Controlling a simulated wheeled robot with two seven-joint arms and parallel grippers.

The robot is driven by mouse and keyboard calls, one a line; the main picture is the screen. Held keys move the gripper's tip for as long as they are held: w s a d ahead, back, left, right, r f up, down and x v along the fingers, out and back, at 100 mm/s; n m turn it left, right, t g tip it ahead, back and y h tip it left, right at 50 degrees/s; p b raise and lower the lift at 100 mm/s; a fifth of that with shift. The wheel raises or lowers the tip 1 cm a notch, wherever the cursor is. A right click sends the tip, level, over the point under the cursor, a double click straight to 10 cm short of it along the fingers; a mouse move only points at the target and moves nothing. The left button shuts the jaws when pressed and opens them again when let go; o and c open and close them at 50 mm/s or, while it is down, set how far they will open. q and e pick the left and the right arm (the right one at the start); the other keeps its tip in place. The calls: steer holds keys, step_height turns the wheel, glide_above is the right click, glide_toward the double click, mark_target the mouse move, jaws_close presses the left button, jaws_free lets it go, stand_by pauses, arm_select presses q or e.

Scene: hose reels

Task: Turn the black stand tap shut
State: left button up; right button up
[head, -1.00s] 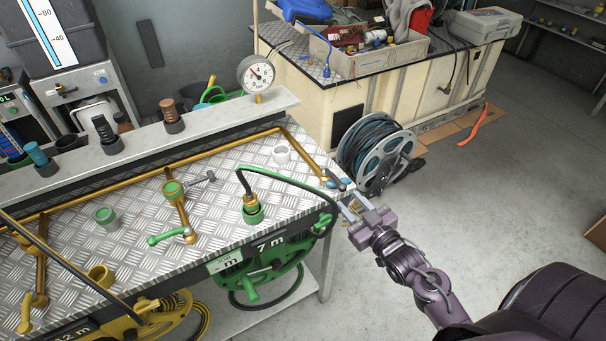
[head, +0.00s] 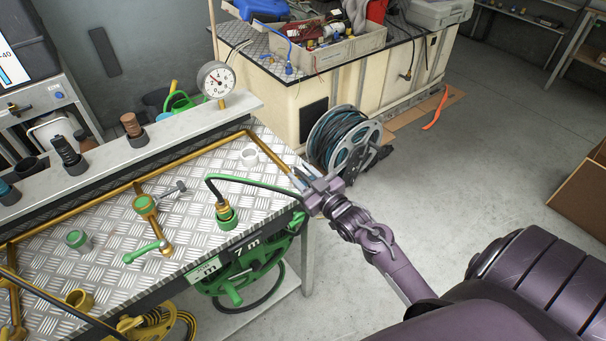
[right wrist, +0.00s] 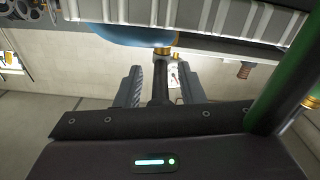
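My right gripper (head: 299,174) is at the far right corner of the bench, where the brass pipe (head: 268,152) ends. In the right wrist view its two fingers (right wrist: 161,82) stand apart. A black bar (right wrist: 160,88), apparently the tap's lever, lies between them with a small gap on each side. A brass fitting (right wrist: 163,50) and a blue rounded part (right wrist: 135,36) are just beyond the bar. In the head view the gripper hides most of this tap. My left gripper is not in view.
Another tap with a green handle (head: 143,251) stands mid-bench. A green connector (head: 227,217) carries a hose curving towards my right gripper. A green reel (head: 235,285) hangs below the bench edge. A grey reel (head: 345,142) stands behind the gripper.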

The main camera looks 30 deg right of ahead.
steer(key=shift+c, duration=0.2)
jaws_close()
